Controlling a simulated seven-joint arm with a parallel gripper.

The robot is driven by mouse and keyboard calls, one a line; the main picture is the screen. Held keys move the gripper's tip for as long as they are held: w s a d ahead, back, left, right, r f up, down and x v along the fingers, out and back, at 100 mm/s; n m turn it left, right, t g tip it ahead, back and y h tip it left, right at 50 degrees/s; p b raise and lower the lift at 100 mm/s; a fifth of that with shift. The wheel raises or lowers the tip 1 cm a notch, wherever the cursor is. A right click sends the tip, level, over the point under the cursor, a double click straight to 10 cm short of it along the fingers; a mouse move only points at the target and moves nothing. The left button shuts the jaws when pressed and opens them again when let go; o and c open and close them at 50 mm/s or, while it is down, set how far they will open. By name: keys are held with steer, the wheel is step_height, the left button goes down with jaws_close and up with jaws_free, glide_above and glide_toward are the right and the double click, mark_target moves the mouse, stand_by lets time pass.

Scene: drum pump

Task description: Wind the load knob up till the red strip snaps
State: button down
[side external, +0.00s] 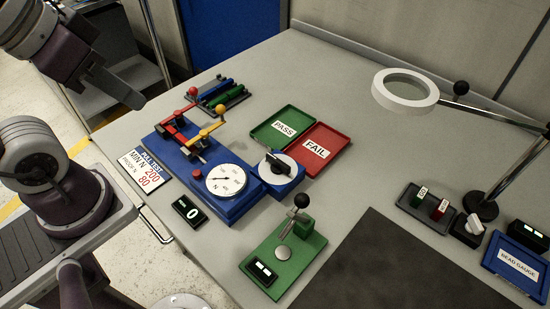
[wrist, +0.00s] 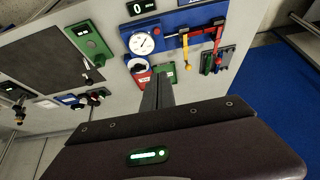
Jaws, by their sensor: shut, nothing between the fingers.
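The blue pull tester (side external: 225,205) stands on the bench with a round white gauge (side external: 226,181). The load knob (side external: 279,165) is a black bar on a white dial at its right end; it also shows in the wrist view (wrist: 137,66). A red-handled clamp (side external: 180,118) and a yellow-handled clamp (side external: 206,131) sit on the tester. I cannot make out a separate red strip between them. My gripper (side external: 122,97) is shut and empty, raised at the upper left, well away from the knob. Its fingers (wrist: 158,85) show in the wrist view.
The display (side external: 190,212) reads 0. A strip rack (side external: 217,95) lies behind the tester. Green PASS (side external: 283,126) and red FAIL (side external: 317,150) trays lie beside the knob. A green press (side external: 285,255) stands in front; a ring lamp (side external: 405,90) overhangs the right.

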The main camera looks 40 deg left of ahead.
steer(key=c, duration=2)
jaws_free()
steer(key=o, duration=0.3)
steer(key=shift+w+d, duration=0.25)
steer(key=shift+w, duration=0.05)
steer(key=shift+o, duration=1.1)
steer(key=w+d+f+n+g+h, duration=0.1)
steer(key=w+d+n+g+h, duration=0.1)
steer(key=w+d+n, duration=0.1)
steer(key=w+n, duration=0.1)
steer(key=w, duration=0.1)
steer(key=shift+w+f+n, duration=0.15)
steer(key=shift+w+n, duration=0.2)
steer(key=shift+n, duration=0.05)
steer(key=n+g+h, duration=0.2)
steer(key=n+g, duration=0.2)
steer(key=n, duration=0.9)
glide_toward(278, 160)
steer(key=shift+s+d+f, duration=0.1)
steer(key=shift+s+f, duration=0.25)
steer(key=shift+f, duration=0.05)
steer(key=shift+h, duration=0.3)
steer(key=x, duration=0.6)
steer(key=shift+w+f, duration=0.25)
steer(key=shift+f, duration=0.2)
steer(key=shift+d+f, duration=0.2)
steer(key=shift+f, duration=0.25)
